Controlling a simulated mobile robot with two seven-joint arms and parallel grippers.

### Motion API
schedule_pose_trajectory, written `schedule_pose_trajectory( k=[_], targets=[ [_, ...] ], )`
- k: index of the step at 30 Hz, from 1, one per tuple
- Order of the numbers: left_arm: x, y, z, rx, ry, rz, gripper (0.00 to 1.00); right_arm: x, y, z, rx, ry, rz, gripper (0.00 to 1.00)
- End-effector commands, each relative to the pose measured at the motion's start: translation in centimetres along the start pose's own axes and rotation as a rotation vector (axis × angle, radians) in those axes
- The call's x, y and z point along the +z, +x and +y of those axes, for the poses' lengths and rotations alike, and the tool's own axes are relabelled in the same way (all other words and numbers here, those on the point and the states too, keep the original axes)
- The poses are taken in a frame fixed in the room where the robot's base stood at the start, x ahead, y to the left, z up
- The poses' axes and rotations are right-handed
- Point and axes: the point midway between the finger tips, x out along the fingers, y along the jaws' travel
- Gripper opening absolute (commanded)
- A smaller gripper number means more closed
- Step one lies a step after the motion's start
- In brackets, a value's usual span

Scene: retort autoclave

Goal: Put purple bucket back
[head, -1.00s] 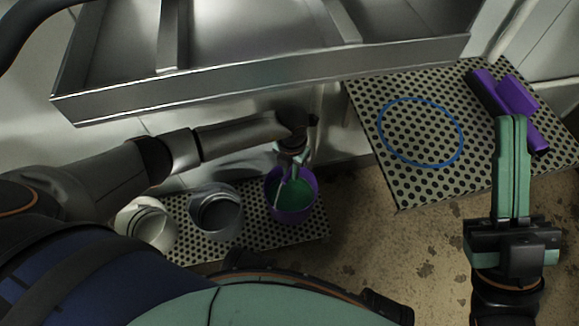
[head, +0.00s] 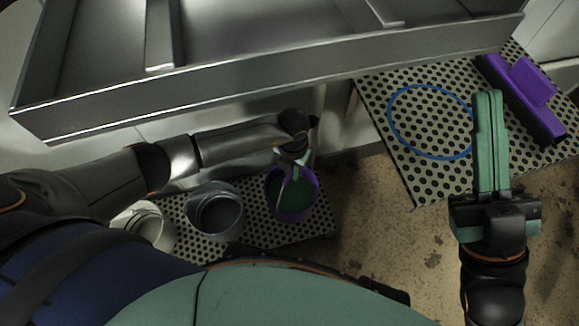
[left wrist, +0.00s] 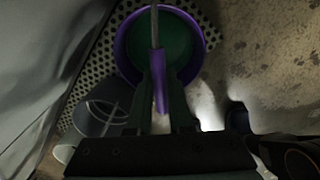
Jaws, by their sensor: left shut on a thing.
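The purple bucket (head: 292,215), green inside, is at the right end of the low perforated platform (head: 318,222), beside a grey bucket (head: 217,215) and a white bucket (head: 147,228). I cannot tell whether it touches the platform. My left gripper (head: 293,172) is shut on its handle. In the left wrist view the purple grip of the handle (left wrist: 160,92) lies between the fingers, with the bucket's rim (left wrist: 121,50) beyond. My right gripper (head: 489,98) is shut and empty, over the edge of the right perforated platform (head: 412,172).
A blue ring (head: 393,130) is marked on the right platform. A purple-and-black tool (head: 525,95) lies at that platform's right side. A large metal tray (head: 250,75) overhangs behind the buckets. Bare stained floor (head: 370,220) lies between the platforms.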

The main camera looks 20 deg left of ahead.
Motion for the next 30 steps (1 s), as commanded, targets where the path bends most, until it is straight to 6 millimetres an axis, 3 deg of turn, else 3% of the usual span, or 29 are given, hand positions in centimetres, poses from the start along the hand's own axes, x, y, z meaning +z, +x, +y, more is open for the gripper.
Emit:
schedule_pose_trajectory(
  k=[6, 7, 15, 23, 30],
  targets=[
    [0.2, -0.1, -0.1, -0.002, 0.0, -0.004, 0.0, 0.0, 0.0, 0.0, 0.0, 0.001, -0.002, 0.0],
    [0.0, 0.1, 0.0, 0.0, 0.0, 0.001, 0.21, 0.0, 0.0, 0.0, 0.0, 0.001, -0.002, 0.0],
    [0.0, 0.1, 0.0, 0.0, 0.0, 0.001, 0.49, 0.0, 0.0, 0.1, 0.001, -0.001, -0.002, 0.0],
    [0.0, 0.0, 0.0, 0.0, 0.0, 0.0, 0.49, 0.0, 0.0, 0.1, 0.001, -0.003, -0.002, 0.0],
    [0.1, -4.0, 0.1, 0.0, 0.0, -0.001, 0.49, -1.7, 1.6, 1.2, 0.01, 0.012, 0.005, 0.0]
  ],
)
